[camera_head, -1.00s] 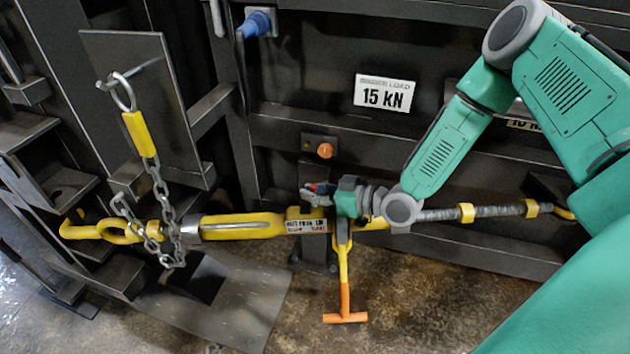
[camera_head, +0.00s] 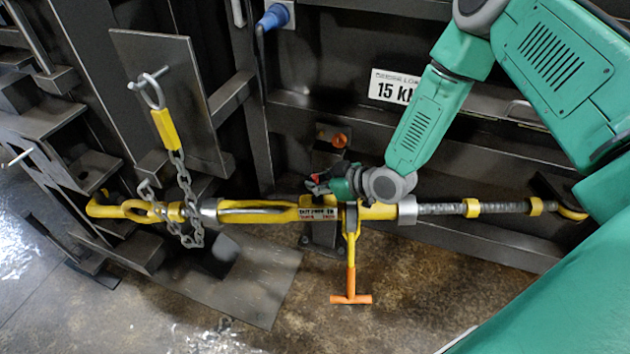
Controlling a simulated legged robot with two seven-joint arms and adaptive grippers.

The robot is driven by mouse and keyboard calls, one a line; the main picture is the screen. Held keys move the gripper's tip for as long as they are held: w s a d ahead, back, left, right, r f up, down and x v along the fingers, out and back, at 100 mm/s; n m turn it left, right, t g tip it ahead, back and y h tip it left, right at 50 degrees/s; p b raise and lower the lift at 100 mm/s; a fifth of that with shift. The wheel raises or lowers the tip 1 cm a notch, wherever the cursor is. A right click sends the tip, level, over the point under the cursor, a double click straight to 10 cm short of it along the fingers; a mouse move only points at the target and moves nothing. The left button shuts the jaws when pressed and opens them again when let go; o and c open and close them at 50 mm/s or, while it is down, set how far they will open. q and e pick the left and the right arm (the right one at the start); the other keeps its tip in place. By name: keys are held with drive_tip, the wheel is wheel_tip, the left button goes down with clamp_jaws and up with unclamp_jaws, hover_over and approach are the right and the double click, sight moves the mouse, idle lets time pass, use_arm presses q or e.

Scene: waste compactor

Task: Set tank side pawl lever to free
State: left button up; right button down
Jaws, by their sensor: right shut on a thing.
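The yellow ratchet turnbuckle (camera_head: 265,213) lies across the view, with a label on its body. Its yellow handle with an orange T-shaped end (camera_head: 350,299) hangs down from the ratchet. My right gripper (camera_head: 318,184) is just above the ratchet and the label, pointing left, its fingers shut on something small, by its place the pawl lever. The fingers hide the lever, so its setting cannot be read. My left gripper is not in view.
A chain (camera_head: 185,195) with a yellow tag hangs around the left end of the turnbuckle. A threaded rod (camera_head: 440,209) runs right to a hook. The floor in front is clear.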

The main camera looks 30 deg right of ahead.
drive_tip(key=c, duration=1.5)
unclamp_jaws()
drive_tip(key=shift+c, duration=0.2)
drive_tip(key=shift+d, duration=0.1)
drive_tip(key=shift+s, duration=0.1)
drive_tip(key=v, duration=1.2)
drive_tip(key=shift+f, duration=0.15)
drive_tip(key=s+a+f+m+g+h, duration=0.2)
drive_tip(key=s+f+g, duration=0.3)
drive_tip(key=s, duration=0.6)
drive_tip(key=s+a+f+m+g+h, duration=0.3)
drive_tip(key=s+f, duration=0.5)
drive_tip(key=s, duration=0.4)
drive_tip(key=shift+m+g+h, duration=0.3)
drive_tip(key=shift+g, duration=0.6)
